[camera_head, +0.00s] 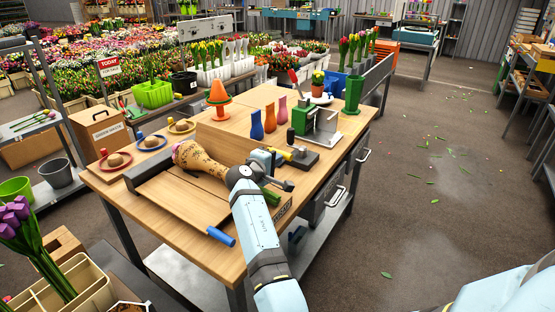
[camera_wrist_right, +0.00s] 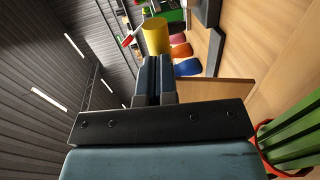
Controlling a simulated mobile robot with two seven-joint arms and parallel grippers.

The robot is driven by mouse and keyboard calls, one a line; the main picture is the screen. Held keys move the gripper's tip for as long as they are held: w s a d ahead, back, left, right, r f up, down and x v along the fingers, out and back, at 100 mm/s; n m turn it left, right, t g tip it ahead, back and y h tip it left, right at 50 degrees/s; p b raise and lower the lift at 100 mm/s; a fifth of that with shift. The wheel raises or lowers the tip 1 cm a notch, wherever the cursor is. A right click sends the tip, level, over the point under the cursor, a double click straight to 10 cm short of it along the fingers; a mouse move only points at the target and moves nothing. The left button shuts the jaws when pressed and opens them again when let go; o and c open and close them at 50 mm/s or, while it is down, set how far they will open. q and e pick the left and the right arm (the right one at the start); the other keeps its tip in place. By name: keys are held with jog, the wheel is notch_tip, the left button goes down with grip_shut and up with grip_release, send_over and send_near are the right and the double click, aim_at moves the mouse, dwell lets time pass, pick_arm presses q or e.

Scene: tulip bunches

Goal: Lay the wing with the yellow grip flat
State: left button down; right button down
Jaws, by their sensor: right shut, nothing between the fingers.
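The wing with the yellow grip is a wooden panel (camera_head: 226,142) standing raised at the back of the wrapping board, partly hidden by my right arm. Its yellow grip (camera_head: 289,156) shows at the right end, and as a yellow cylinder (camera_wrist_right: 155,36) in the right wrist view. My right gripper (camera_head: 280,159) is shut and empty, its fingertips (camera_wrist_right: 153,58) close to the grip; contact cannot be told. The other wing (camera_head: 180,200), with a blue grip (camera_head: 222,237), lies flat in front. A bunch in speckled brown paper (camera_head: 200,160) lies between them. My left gripper is out of view.
Saucers (camera_head: 152,142) with brown balls line the left edge of the table (camera_head: 255,262). Purple tulips (camera_head: 20,220) stand at lower left.

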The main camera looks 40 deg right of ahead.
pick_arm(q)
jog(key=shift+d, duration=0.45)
pick_arm(e)
jog(key=shift+w+d, duration=0.1)
jog(key=shift+d, duration=0.15)
